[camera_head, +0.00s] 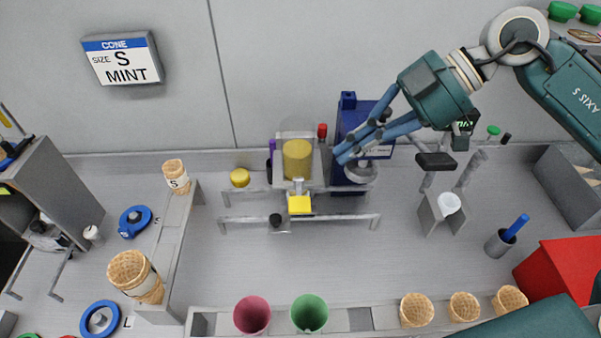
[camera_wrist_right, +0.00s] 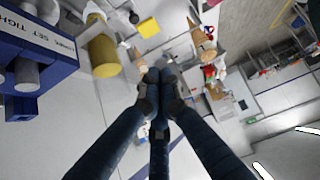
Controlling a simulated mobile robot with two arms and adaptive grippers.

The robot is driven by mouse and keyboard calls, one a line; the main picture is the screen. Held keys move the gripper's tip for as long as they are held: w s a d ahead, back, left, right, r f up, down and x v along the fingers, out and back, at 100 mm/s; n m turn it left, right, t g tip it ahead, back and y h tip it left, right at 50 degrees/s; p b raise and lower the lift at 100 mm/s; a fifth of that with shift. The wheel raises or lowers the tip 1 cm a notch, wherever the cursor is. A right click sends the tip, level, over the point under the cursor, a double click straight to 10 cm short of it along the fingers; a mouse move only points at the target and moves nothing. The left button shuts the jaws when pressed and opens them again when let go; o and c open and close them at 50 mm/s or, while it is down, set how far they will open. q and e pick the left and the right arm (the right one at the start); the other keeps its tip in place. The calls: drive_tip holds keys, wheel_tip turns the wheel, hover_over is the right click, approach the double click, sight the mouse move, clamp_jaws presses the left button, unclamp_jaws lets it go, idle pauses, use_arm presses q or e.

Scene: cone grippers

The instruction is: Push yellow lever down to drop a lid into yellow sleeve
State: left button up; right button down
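The yellow sleeve (camera_head: 297,160) is an upright yellow cylinder in a clear-sided holder at the back centre; it also shows in the wrist view (camera_wrist_right: 104,57). The yellow lever (camera_head: 300,205) is a flat yellow tab just in front of and below the sleeve; a yellow square in the wrist view (camera_wrist_right: 148,27) looks like it. A small yellow round piece (camera_head: 240,178), perhaps a lid, sits to the left. My right gripper (camera_head: 345,155) is right of the sleeve, in front of a blue box. Its fingertips meet in the wrist view (camera_wrist_right: 158,88), with nothing seen between them. My left gripper is not in view.
The blue box (camera_head: 349,122) stands close behind the right gripper. A grey rail (camera_head: 340,218) runs before the sleeve. Waffle cones and cups (camera_head: 309,313) line the front. A white cup (camera_head: 449,203) sits in a grey stand on the right. The bench middle is clear.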

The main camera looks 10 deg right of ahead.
drive_tip(key=p, duration=0.3)
hover_over(306, 205)
drive_tip(key=f, duration=0.6)
drive_tip(key=shift+s+d, duration=0.2)
drive_tip(key=shift+s, duration=0.05)
drive_tip(key=f, duration=0.1)
drive_tip(key=f+p, duration=0.1)
drive_tip(key=f, duration=0.1)
drive_tip(key=shift+w+a+f+p, duration=0.15)
drive_tip(key=shift+a+f+p, duration=0.15)
drive_tip(key=shift+f, duration=0.1)
drive_tip(key=shift+d+f, duration=0.15)
drive_tip(key=shift+f, duration=0.35)
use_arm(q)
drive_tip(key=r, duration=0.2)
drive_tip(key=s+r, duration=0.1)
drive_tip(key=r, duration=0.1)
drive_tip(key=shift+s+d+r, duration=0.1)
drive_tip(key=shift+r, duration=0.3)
use_arm(e)
drive_tip(key=shift+f, duration=0.1)
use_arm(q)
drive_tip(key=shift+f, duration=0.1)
use_arm(e)
drive_tip(key=shift+w, duration=0.1)
